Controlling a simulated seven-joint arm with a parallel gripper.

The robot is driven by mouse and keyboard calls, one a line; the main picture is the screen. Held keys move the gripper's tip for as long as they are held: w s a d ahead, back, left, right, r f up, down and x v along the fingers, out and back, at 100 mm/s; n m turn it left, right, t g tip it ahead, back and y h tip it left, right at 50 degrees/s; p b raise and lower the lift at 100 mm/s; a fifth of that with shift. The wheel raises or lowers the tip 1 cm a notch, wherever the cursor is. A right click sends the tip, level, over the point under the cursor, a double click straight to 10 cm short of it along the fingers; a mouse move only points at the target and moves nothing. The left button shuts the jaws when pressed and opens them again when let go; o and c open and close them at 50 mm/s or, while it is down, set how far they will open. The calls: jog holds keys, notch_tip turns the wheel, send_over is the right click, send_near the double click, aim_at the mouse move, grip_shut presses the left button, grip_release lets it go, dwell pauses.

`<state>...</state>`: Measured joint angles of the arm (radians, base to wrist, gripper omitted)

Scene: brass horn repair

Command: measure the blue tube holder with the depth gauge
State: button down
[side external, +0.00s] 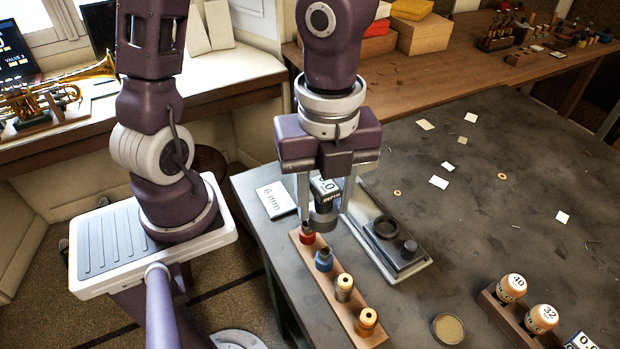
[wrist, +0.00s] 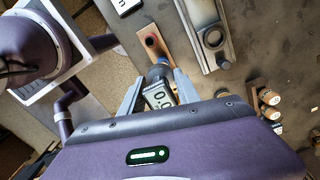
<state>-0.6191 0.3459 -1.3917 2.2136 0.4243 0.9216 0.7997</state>
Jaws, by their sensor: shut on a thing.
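My gripper (side external: 326,207) is shut on the depth gauge (side external: 323,187), a dark body with a pale display showing zeros. The gauge also sits between my fingers in the wrist view (wrist: 158,98). Its dark round lower end hangs near the far end of a wooden rack (side external: 335,292). The blue tube holder (side external: 324,261) stands upright in the rack, second from that end, beside a red holder (side external: 307,234). The gauge appears behind the blue holder, apart from it in the side view. The exact height of its tip is unclear.
A metal plate with a dark ring (side external: 386,228) lies to the right. A "6 mm" card (side external: 276,199) lies left of the gauge. Numbered wooden pieces (side external: 512,287) stand at lower right.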

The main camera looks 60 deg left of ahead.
jog(key=shift+w+d, duration=0.1)
jog(key=shift+d, duration=0.35)
jog(key=shift+f, duration=0.1)
send_over(325, 249)
jog(key=shift+f, duration=2.35)
jog(key=shift+f, duration=1.85)
jog(key=c, duration=0.8)
grip_release()
jog(key=shift+o, duration=0.5)
jog(key=shift+o, duration=1.1)
